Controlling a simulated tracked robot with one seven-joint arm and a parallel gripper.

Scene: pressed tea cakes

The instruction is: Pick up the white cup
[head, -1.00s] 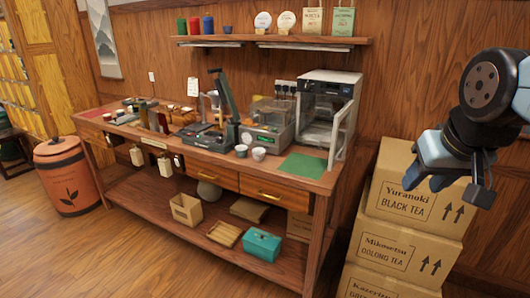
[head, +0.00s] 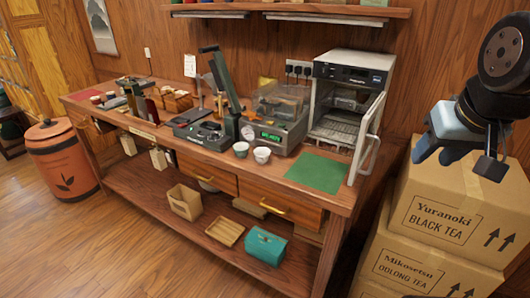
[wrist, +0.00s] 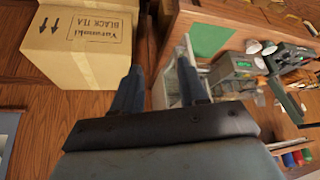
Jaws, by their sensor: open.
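The white cup (head: 262,155) stands upright on the wooden workbench (head: 240,185), left of the green mat (head: 316,172). In the wrist view the white cup (wrist: 253,46) appears small, beside the green mat. My gripper (head: 452,143) is raised at the right, over the cardboard boxes and well away from the cups. In the wrist view my gripper (wrist: 160,88) has its two fingers apart with nothing between them.
Stacked tea boxes (head: 445,215) stand right of the bench. A white oven (head: 345,95) has its door (head: 368,135) open at the bench's right end. A scale-like machine (head: 273,125) stands behind the cups. Floor is clear in front of the bench.

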